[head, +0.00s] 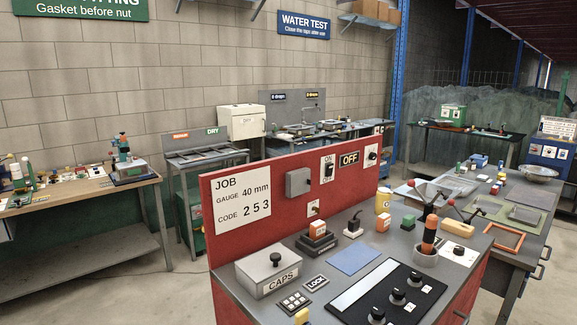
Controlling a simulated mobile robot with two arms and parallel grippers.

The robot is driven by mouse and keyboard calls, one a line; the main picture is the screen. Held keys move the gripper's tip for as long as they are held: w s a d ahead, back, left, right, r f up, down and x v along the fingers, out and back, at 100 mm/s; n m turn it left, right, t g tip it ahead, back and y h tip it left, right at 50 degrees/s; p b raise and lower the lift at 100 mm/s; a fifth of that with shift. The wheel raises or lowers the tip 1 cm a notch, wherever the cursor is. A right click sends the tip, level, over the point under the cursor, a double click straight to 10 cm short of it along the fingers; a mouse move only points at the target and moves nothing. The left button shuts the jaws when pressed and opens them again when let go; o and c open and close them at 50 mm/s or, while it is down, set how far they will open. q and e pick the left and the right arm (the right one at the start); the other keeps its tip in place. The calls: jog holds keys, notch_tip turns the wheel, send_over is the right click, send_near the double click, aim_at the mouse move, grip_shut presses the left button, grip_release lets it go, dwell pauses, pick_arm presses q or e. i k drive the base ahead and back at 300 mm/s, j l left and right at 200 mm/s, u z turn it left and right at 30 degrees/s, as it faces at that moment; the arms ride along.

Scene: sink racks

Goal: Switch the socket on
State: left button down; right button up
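A red upright panel (290,205) stands along the back of the near bench. A small socket (313,208) on a pale plate sits low on it. Above and to its right is a switch (328,172) with ON printed above and OFF below; its lever is too small to read. Neither of my grippers is in view.
A grey box (298,182) and a dark-knobbed plate (372,155) are also on the panel. The bench holds a CAPS box (275,272), a black knob panel (388,295), a blue mat (354,260) and an orange-handled tool (429,232) in a cup.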

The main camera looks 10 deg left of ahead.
aim_at(330, 167)
jog(key=i+l+u, duration=0.25)
jog(key=l+u, duration=0.25)
jog(key=l, duration=0.15)
jog(key=i+l+u, duration=0.25)
jog(key=l, duration=0.15)
jog(key=l+u, duration=0.25)
jog(key=i+l+u, duration=0.15)
jog(key=l, duration=1.65)
jog(key=i+l+u, duration=0.1)
jog(key=l, duration=1.75)
